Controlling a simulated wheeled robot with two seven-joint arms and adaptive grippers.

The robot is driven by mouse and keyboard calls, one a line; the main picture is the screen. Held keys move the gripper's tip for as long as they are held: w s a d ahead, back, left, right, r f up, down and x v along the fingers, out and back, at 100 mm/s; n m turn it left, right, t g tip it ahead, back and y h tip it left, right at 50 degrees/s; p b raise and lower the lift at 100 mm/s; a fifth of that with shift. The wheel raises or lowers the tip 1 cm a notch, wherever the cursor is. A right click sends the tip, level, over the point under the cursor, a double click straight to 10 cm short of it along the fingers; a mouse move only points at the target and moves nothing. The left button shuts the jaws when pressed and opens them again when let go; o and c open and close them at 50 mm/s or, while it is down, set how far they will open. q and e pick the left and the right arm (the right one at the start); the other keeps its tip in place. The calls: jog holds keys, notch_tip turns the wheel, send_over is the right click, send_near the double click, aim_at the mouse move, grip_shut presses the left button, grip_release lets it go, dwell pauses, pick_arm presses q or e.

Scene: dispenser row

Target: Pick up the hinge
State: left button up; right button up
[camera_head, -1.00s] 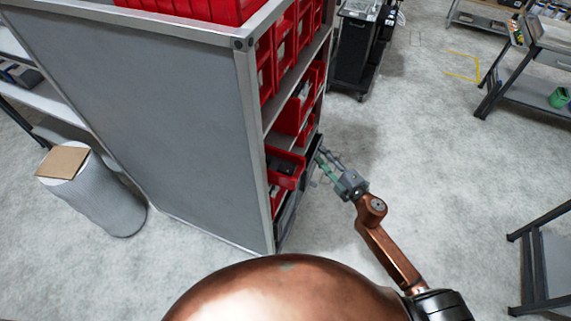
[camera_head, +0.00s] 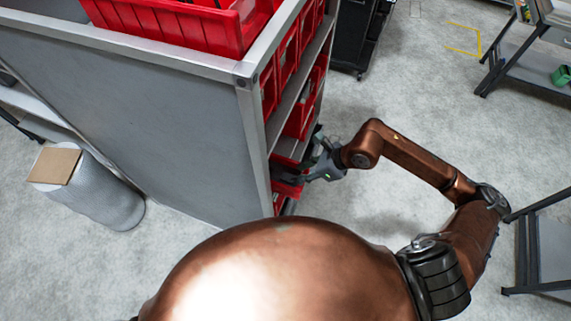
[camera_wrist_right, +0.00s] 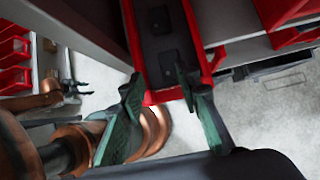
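In the right wrist view, a red bin (camera_wrist_right: 199,41) holds dark, flat, block-like parts, which look like the hinges; one hinge (camera_wrist_right: 168,63) lies near the bin's front and another (camera_wrist_right: 160,20) farther in. In the head view my right gripper (camera_head: 292,172) reaches into the rack's open side at a low red bin; the hinges are hidden there. A small dark gripper, probably my left one (camera_wrist_right: 78,86), shows at the left of the wrist view, too small to read.
The grey rack (camera_head: 150,110) has a solid side panel and a corner post (camera_head: 256,140) close to my right gripper. Red bins (camera_head: 190,28) stand on top and on its shelves. A black cabinet (camera_head: 358,35) stands behind.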

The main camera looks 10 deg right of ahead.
aim_at(290, 177)
jog(key=shift+w+d+f+h, duration=0.3)
jog(key=shift+w+d+f, duration=0.05)
jog(key=shift+d, duration=0.3)
jog(key=shift+f, duration=0.25)
jog(key=p+x, duration=0.1)
jog(key=x, duration=0.1)
jog(key=shift+a+f, duration=0.2)
jog(key=shift+a, duration=0.1)
jog(key=p+x, duration=0.1)
jog(key=x, duration=0.2)
jog(key=shift+w+f, duration=0.15)
jog(key=shift+f, duration=0.1)
jog(key=shift+a+f, duration=0.15)
jog(key=shift+f, duration=0.2)
pick_arm(q)
jog(key=shift+s+r, duration=0.2)
jog(key=shift+r, duration=0.4)
jog(key=shift+s+r, duration=0.15)
jog(key=shift+r, duration=0.45)
pick_arm(e)
jog(key=c, duration=0.8)
